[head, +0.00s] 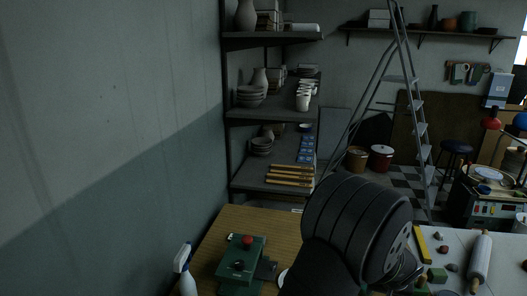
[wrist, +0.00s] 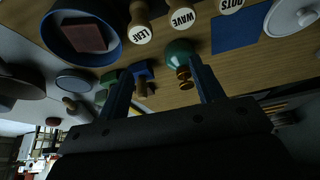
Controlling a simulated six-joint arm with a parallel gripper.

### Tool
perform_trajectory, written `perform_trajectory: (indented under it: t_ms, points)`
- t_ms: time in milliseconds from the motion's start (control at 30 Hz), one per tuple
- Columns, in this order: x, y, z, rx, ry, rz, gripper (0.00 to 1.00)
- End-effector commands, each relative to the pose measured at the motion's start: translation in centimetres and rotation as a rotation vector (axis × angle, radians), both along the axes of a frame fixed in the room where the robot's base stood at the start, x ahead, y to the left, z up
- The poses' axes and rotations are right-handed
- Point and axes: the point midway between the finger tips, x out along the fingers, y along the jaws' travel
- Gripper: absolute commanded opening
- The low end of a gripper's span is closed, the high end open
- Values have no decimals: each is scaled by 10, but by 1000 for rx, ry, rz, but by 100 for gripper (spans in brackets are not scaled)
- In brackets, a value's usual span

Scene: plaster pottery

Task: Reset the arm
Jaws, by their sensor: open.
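My arm shows in the head view as a large dark ribbed link (head: 355,230) over the wooden table. My gripper (wrist: 160,68) shows in the wrist view with its two dark fingers spread apart. It is open. A green rounded thing with brass-coloured parts (wrist: 181,53) appears near the right finger, and a small blue piece (wrist: 142,70) lies near the left finger. I see nothing clamped between the fingers. The fingertips are not clear in the head view.
Wooden stamps marked LEAF (wrist: 140,30), WAVE (wrist: 182,18) and DOTS (wrist: 230,5) stand near a dark blue bowl (wrist: 50,38) holding a brown block. A green press (head: 240,262) and spray bottle (head: 184,268) stand at the table's left. Shelves (head: 275,115) rise behind.

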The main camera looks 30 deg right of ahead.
Motion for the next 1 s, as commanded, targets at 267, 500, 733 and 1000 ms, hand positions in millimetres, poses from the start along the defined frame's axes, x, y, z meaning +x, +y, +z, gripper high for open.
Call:
perform_trajectory:
  t_ms: [267,500,733,1000]
  points:
    - [55,18,-3,1,0,85,61]
    - [96,25,-20,3,1,113,61]
    - [122,23,-35,1,1,110,61]
    - [131,23,-40,1,1,109,61]
